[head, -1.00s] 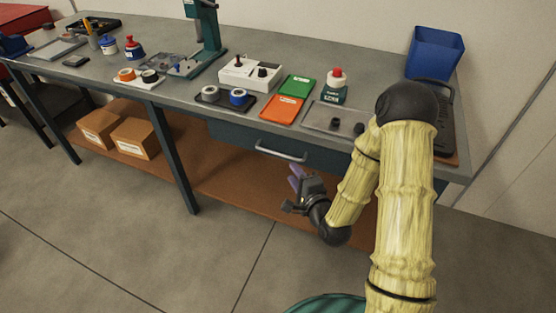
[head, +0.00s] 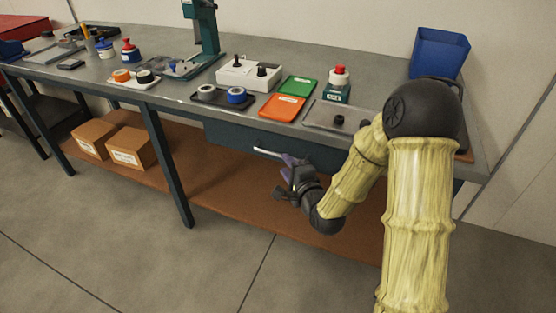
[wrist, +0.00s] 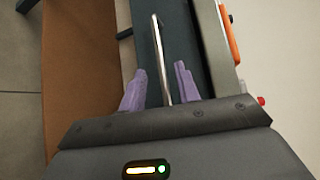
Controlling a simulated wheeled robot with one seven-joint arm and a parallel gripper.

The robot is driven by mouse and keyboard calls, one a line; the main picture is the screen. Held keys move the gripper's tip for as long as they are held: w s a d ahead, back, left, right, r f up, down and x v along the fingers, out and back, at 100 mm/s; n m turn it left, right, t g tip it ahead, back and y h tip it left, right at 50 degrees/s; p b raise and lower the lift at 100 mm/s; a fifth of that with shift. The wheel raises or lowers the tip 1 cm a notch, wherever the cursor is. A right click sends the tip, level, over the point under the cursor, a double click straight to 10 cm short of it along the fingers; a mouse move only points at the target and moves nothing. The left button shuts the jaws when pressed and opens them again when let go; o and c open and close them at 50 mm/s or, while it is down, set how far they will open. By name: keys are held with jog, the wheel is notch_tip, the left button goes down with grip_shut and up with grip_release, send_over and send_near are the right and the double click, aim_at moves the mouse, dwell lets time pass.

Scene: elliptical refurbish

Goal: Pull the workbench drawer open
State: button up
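The workbench drawer (head: 226,135) is a dark blue-grey front under the bench top, and it looks closed. Its pale metal bar handle (head: 266,152) shows in the head view, its right end hidden by my gripper (head: 285,175). In the wrist view the handle (wrist: 160,60) runs lengthwise between the two purple fingers of my gripper (wrist: 161,84). The fingers are apart, with a gap on each side of the bar, so the gripper is open. The drawer front (wrist: 181,50) lies behind the handle.
The bench top (head: 170,95) holds an orange tray (head: 283,107), a green tray (head: 297,86), a blue bin (head: 438,53) and several tools. Cardboard boxes (head: 130,147) sit on the brown lower shelf (head: 215,185). The floor in front is clear.

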aim_at(279, 156)
jog(key=x, duration=0.7)
grip_shut()
